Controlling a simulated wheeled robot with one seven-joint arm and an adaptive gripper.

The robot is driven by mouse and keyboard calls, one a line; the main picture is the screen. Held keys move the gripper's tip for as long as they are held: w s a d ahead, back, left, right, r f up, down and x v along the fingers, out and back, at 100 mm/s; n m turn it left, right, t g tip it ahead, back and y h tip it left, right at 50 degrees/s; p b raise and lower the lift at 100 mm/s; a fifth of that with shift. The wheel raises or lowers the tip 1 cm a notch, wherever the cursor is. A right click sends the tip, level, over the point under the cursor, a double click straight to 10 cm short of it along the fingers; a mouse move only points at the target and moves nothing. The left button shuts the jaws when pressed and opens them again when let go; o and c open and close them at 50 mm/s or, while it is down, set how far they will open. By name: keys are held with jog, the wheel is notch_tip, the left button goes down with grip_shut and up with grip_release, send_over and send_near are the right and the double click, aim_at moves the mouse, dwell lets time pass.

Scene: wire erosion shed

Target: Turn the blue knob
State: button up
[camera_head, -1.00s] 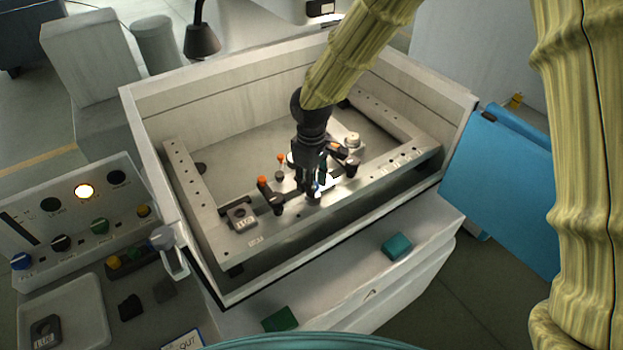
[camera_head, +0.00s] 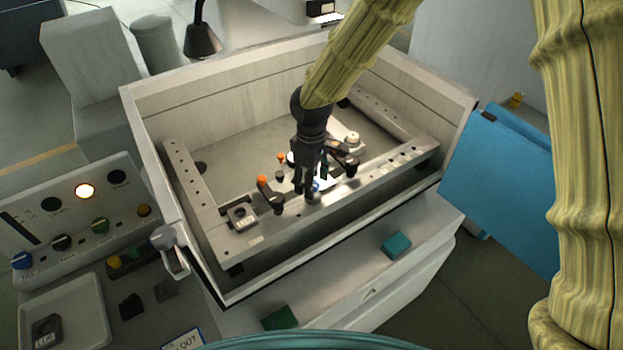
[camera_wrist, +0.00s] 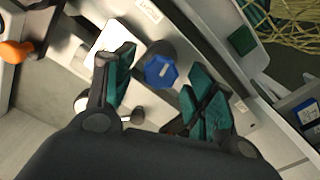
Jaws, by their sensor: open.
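A faceted blue knob (camera_wrist: 160,72) with a short white mark sits on a dark round collar on the metal frame in the machine basin. In the head view only a small part of this blue knob (camera_head: 315,185) shows beside my fingers. My gripper (camera_head: 309,187) points down over it. In the wrist view my gripper (camera_wrist: 158,80) is open, with one green-padded finger on each side of the knob. Gaps show between the pads and the knob there. Finger height against the knob is hard to tell.
Another blue knob (camera_head: 22,261) is on the control panel at left. A blue panel (camera_head: 500,180) stands at right.

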notch_tip(320, 180, up, 12)
dwell(0.6)
jog(key=shift+f, duration=0.1)
dwell(1.4)
